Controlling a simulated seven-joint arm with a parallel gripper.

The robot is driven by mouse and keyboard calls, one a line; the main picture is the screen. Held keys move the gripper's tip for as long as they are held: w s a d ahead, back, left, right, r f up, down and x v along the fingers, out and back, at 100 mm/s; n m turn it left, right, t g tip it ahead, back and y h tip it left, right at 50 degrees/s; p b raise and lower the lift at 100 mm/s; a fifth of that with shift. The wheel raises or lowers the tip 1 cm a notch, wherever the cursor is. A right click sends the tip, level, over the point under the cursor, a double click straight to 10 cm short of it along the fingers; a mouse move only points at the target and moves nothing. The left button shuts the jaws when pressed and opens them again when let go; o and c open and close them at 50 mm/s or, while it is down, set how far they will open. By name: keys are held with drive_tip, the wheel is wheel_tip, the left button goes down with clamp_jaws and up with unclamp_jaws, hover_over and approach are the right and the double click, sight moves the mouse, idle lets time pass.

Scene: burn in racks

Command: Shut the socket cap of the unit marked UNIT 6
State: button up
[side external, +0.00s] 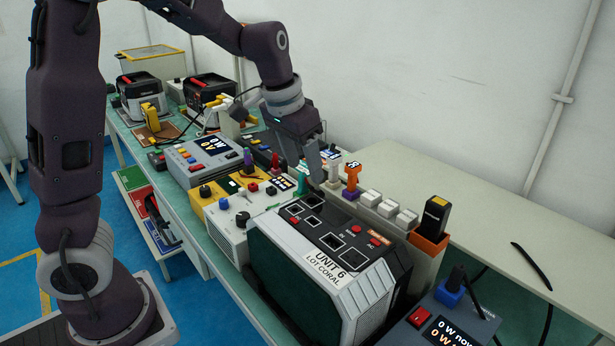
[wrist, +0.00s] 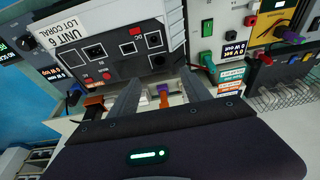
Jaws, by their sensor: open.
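A meter (side external: 440,325) stands at the right. Other instruments crowd the bench left of the unit.

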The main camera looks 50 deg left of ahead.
drive_tip(key=shift+r, duration=0.15)
drive_tip(key=shift+c, duration=0.3)
drive_tip(key=shift+w+r, duration=0.15)
drive_tip(key=c, duration=0.3)
drive_tip(key=shift+g, duration=0.5)
drive_tip(key=w+r, duration=0.2)
drive_tip(key=w, duration=0.1)
drive_tip(key=w+r, duration=0.1)
drive_tip(key=shift+w+a+r, duration=0.2)
drive_tip(key=shift+a+r, duration=0.15)
drive_tip(key=c, duration=0.8)
drive_tip(key=r, duration=0.1)
drive_tip(key=w+r+g, duration=0.1)
drive_tip(key=r, duration=0.1)
drive_tip(key=w+r+g, duration=0.1)
drive_tip(key=shift+d+r, duration=0.25)
drive_tip(key=shift+r, duration=0.1)
clamp_jaws()
hover_over(314, 190)
drive_tip(key=w, duration=0.2)
drive_tip(key=shift+g, duration=0.3)
drive_tip(key=f, duration=1.1)
drive_tip(key=shift+s+a, duration=0.15)
drive_tip(key=shift+a, duration=0.2)
drive_tip(key=shift+s+f, duration=0.4)
